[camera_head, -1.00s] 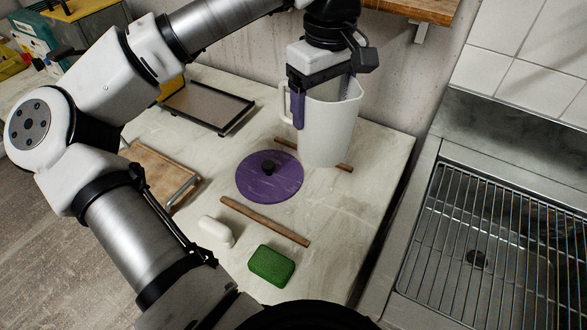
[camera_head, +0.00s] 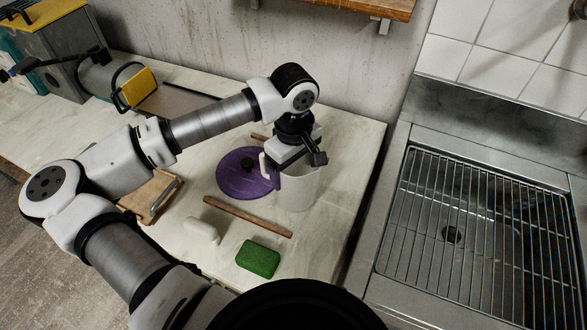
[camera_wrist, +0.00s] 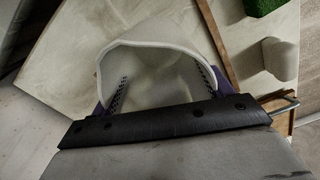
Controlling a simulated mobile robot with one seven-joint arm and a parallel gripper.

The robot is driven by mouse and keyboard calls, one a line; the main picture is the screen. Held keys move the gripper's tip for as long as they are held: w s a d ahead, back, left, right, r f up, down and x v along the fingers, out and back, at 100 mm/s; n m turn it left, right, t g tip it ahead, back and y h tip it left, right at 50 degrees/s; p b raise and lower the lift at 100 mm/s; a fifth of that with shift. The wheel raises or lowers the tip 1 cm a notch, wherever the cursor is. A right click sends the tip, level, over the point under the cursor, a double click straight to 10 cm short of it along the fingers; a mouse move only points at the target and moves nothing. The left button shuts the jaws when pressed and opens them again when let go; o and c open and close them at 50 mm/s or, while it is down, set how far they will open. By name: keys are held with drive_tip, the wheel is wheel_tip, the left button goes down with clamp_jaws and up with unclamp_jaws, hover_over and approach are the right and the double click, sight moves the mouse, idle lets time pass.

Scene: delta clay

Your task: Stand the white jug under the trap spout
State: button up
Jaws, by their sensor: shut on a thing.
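The white jug (camera_head: 301,190) is upright at the right part of the pale counter. My gripper (camera_head: 280,180) is above and over its left side, shut on it. A white handle loop (camera_head: 263,165) shows on the left. The jug's base appears on or just above the counter; I cannot tell which. I cannot make out the trap spout for certain; a grey box with a yellow top (camera_head: 48,62) stands at the far left.
A purple lid (camera_head: 238,182) lies just left of the jug. A wooden bar (camera_head: 248,217), a green sponge (camera_head: 258,259) and a white rounded object (camera_head: 201,230) lie in front. A sink with a wire rack (camera_head: 455,230) is right. A wooden shelf (camera_head: 350,8) overhangs the wall.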

drive_tip(key=shift+f, duration=0.95)
drive_tip(key=shift+f, duration=0.2)
drive_tip(key=o, duration=1)
drive_tip(key=shift+r, duration=0.1)
